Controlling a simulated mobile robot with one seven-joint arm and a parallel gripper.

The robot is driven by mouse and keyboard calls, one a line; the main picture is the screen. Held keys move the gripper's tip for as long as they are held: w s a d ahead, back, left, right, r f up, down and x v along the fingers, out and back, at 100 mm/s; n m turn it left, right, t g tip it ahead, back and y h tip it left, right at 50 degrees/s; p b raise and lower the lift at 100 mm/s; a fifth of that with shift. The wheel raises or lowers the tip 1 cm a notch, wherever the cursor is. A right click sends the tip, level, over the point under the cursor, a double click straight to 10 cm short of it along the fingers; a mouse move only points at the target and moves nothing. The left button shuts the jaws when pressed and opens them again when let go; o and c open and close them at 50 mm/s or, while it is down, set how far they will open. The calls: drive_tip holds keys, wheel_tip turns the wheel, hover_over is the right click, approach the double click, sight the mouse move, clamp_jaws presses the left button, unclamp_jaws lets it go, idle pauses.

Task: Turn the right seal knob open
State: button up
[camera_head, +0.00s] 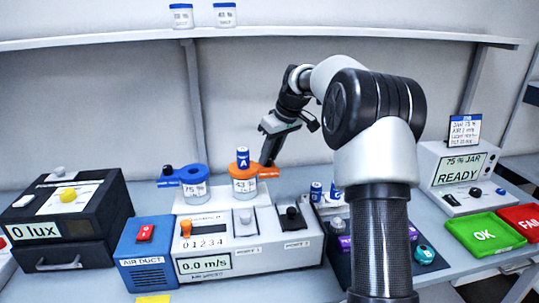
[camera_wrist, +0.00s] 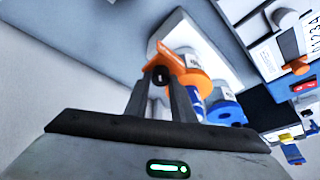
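The right jar (camera_head: 243,186), marked 43, has an orange lid with a tab (camera_head: 268,173) reaching right; its dark seal knob (camera_wrist: 160,75) shows on the orange tab in the wrist view. My gripper (camera_head: 268,158) points down at this tab. In the wrist view my gripper (camera_wrist: 161,80) has a finger on each side of the knob, close together and seemingly touching it. The fingers hide part of the knob. The left jar (camera_head: 194,189), marked 75 %, has a blue lid with its own dark knob (camera_head: 168,169) on a tab to the left.
A blue and white labelled vial (camera_head: 242,157) stands on the orange lid. The white console (camera_head: 265,252) reads 0.0 m/s in front of the jars. A black 0 lux box (camera_head: 75,215) stands left. The READY display (camera_head: 462,170) and OK pad (camera_head: 484,236) are at right.

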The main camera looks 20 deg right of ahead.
clamp_jaws()
drive_tip(key=m, duration=0.2)
drive_tip(key=m+h, duration=0.1)
drive_tip(key=shift+a+r+m+t+p, duration=0.1)
drive_tip(key=shift+a+m+t+p, duration=0.1)
drive_tip(key=shift+m+t+p, duration=0.15)
drive_tip(key=m+h+p, duration=0.1)
drive_tip(key=m, duration=0.1)
drive_tip(key=m+h, duration=0.1)
drive_tip(key=m, duration=0.1)
drive_tip(key=shift+a+m+p, duration=0.2)
drive_tip(key=shift+m+p, duration=0.05)
drive_tip(key=shift+p, duration=0.15)
drive_tip(key=m+h+p, duration=0.2)
drive_tip(key=m, duration=0.3)
drive_tip(key=shift+a+p, duration=0.1)
drive_tip(key=shift+p, duration=0.25)
drive_tip(key=shift+w+m+g+h+p, duration=0.1)
drive_tip(key=shift+m+g+h+p, duration=0.35)
drive_tip(key=shift+m, duration=0.7)
drive_tip(key=shift+m+g+h+p, duration=0.25)
drive_tip(key=shift+m+g+p, duration=0.4)
drive_tip(key=shift+m, duration=0.5)
